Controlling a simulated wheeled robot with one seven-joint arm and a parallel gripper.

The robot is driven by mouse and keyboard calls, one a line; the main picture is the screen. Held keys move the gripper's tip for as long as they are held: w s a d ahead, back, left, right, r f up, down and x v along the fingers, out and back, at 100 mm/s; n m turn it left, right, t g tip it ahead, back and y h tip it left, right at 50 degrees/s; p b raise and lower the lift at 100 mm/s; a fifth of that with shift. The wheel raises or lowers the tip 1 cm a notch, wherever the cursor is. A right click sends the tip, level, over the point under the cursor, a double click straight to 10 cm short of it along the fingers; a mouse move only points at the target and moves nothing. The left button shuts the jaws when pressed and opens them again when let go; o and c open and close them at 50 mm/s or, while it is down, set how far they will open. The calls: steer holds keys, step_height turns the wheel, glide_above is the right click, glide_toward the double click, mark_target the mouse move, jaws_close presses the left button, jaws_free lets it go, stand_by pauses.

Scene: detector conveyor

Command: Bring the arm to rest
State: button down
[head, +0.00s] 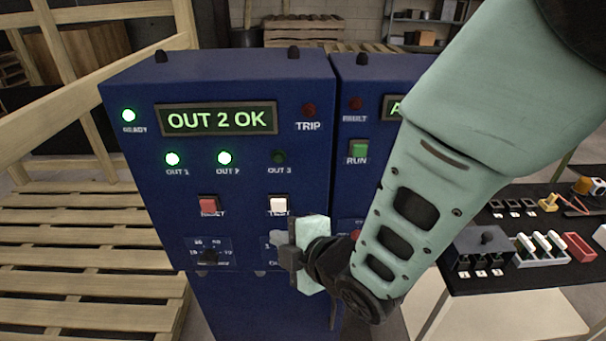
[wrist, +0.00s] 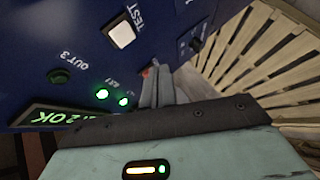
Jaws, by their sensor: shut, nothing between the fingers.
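My gripper (head: 284,248) is in front of the lower part of a blue control cabinet (head: 130,200), just below the white TEST button (head: 279,204). In the wrist view my gripper's fingers (wrist: 157,85) are together and empty, pointing at the cabinet face near the red button. My pale green arm crosses from the upper right down to the gripper. The cabinet display (head: 218,118) reads "OUT 2 OK". The READY, OUT 1 and OUT 2 lamps are lit green. The OUT 3 lamp (head: 279,157) and TRIP lamp (head: 309,110) are dark. My gripper hides part of the lower right controls.
A second blue cabinet (head: 350,80) stands to the right, mostly behind my arm, with a green RUN button (head: 358,149). A black table (head: 500,280) with several small parts is at right. Wooden pallets (head: 90,250) and a timber frame are at left.

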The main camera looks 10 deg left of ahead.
steer(key=s+d+m+g+h+b, duration=0.4)
steer(key=s+d+m, duration=0.3)
steer(key=d, duration=0.6)
steer(key=s+d+m+g+h+b, duration=0.3)
steer(key=s+d+m+h, duration=0.2)
steer(key=d, duration=0.8)
steer(key=s+m, duration=0.3)
steer(key=m, duration=0.2)
steer(key=shift+s+d+g+h+b, duration=0.2)
steer(key=shift+d+g+h+b, duration=0.1)
steer(key=shift+g+h+b, duration=0.1)
